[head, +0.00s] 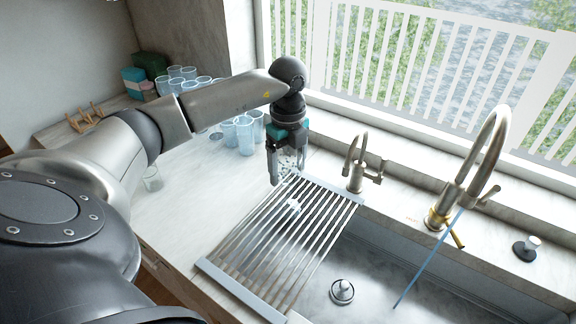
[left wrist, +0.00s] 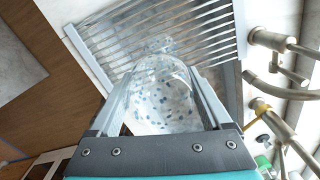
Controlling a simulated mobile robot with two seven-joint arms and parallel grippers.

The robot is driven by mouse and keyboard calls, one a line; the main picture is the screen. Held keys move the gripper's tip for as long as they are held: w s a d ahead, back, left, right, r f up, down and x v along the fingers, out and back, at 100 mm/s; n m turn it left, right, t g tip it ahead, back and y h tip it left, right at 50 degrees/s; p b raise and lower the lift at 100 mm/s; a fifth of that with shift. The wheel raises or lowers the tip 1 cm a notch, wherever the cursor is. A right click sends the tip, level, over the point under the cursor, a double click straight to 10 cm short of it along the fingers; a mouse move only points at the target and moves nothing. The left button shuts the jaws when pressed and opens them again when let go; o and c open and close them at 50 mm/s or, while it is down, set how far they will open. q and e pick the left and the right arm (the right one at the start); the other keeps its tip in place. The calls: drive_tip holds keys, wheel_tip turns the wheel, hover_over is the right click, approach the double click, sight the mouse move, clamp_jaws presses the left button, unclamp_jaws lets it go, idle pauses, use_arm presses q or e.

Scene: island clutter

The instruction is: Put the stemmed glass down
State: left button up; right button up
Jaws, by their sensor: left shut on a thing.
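The stemmed glass (left wrist: 162,92) is clear with blue speckles. In the left wrist view it sits between the two fingers of my left gripper (left wrist: 158,95), its bowl nearest the palm and its narrower end pointing away toward the rack. In the head view my left gripper (head: 287,168) points down at the upper left edge of the roll-up drying rack (head: 238,290), shut on the glass (head: 290,157), which is mostly hidden by the fingers. I cannot tell whether the glass touches the rack. My right gripper is not in view.
Several blue tumblers (head: 245,136) stand on the counter (head: 195,205) behind my left arm. A small tap (head: 358,168) and a tall faucet (head: 478,165) rise right of the rack. The sink (head: 390,275) is open beyond it. The slats look mostly clear.

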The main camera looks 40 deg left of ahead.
use_arm(q)
drive_tip(key=shift+f+b, duration=2.5)
drive_tip(key=shift+f, duration=1.35)
drive_tip(key=shift+p, duration=0.4)
drive_tip(key=shift+f+b, duration=0.45)
drive_tip(key=shift+f, duration=0.25)
drive_tip(key=o, duration=1.3)
drive_tip(key=shift+r, duration=0.1)
